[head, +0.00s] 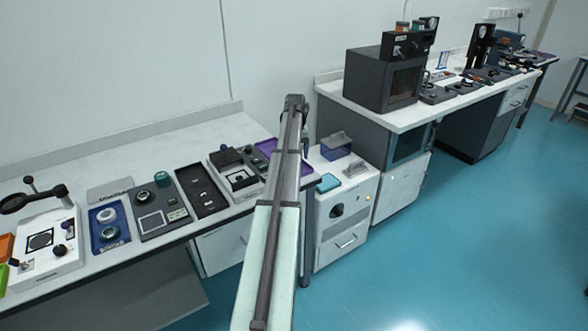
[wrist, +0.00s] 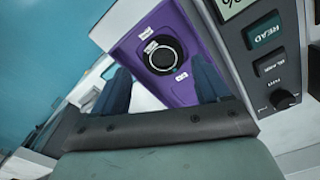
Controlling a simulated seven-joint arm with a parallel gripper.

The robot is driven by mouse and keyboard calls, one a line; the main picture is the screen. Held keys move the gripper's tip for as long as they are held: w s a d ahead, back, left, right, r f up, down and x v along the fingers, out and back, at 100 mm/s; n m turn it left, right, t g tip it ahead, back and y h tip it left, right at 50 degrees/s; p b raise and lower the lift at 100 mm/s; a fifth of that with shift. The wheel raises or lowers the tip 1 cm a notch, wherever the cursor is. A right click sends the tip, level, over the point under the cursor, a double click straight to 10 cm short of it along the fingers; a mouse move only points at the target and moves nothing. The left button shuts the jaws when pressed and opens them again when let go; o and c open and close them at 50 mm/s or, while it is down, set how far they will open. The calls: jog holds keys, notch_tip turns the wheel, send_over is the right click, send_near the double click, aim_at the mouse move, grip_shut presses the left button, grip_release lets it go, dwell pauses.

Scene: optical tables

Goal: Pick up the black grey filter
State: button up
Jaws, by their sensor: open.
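The black grey filter (wrist: 148,54) looks like a round black ring with a grey centre. It lies on a purple tray (wrist: 186,95) in the wrist view, with small white labels beside it. My gripper (wrist: 160,68) shows as two dark blue fingers, apart, one on each side of the filter in the picture. Nothing is between them that they touch, and the height above the tray is hard to judge. In the head view the purple tray (head: 266,146) is partly hidden behind my arm, and the filter cannot be made out.
A grey meter (wrist: 268,62) with a READ button and a black knob stands right of the tray in the wrist view. In the head view, several instruments and a blue tray (head: 93,240) line the bench to the left. A white cabinet (head: 350,234) stands to the right.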

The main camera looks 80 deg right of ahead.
jog(key=shift+w+d+f, duration=0.15)
jog(key=shift+f, duration=1.2)
jog(key=shift+w+d+f, duration=0.15)
jog(key=shift+f, duration=1.15)
jog(key=shift+c, duration=0.3)
jog(key=c, duration=0.8)
